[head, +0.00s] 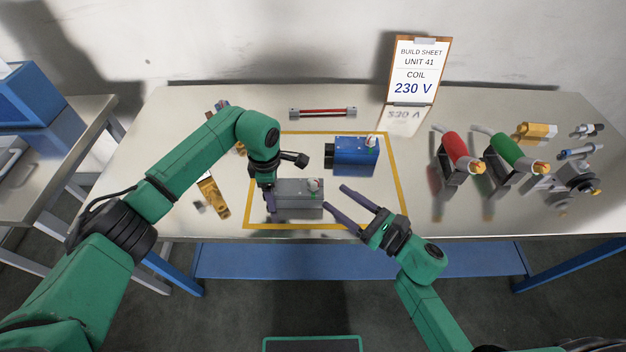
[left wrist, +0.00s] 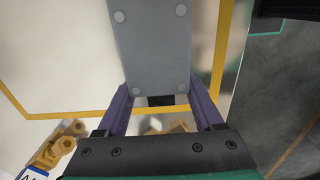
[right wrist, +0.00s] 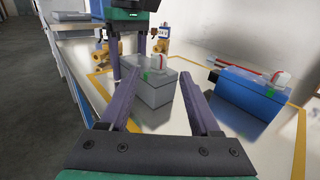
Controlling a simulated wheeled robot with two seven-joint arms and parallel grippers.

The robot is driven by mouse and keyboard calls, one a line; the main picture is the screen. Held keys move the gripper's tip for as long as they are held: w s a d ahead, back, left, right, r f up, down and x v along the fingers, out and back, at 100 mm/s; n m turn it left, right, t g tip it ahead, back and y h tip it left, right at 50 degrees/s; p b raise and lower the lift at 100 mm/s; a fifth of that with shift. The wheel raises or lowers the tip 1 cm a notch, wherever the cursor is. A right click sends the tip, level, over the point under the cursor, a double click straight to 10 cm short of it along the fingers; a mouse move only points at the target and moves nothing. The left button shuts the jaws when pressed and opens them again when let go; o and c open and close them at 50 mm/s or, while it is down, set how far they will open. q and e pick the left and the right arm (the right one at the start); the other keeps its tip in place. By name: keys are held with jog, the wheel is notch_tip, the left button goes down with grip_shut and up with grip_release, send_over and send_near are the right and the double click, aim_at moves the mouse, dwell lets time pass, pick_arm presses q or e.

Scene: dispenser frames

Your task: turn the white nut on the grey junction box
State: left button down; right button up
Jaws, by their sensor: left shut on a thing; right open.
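The grey junction box (head: 295,198) lies inside the yellow outline on the table. The white nut (head: 313,184) sits on the box at its right end, with small red and green marks beside it; it also shows in the right wrist view (right wrist: 155,63). My left gripper (head: 270,204) is shut on the left end of the box; the left wrist view shows the grey box (left wrist: 155,45) between its purple fingers. My right gripper (head: 335,198) is open and empty, its fingers pointing at the box's right end from a short distance, apart from the nut.
A blue box (head: 356,155) with a similar white fitting stands behind, inside the yellow outline (head: 398,190). Red (head: 456,148) and green (head: 503,150) cylinders and brass fittings stand at the right. A build sheet (head: 414,75) reading 230 V stands at the back.

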aim_at(316, 186)
jog(key=x, duration=0.9)
jog(key=shift+s, duration=0.1)
grip_shut()
jog(key=shift+m+t+h, duration=1.6)
jog(key=shift+h, duration=0.4)
grip_release()
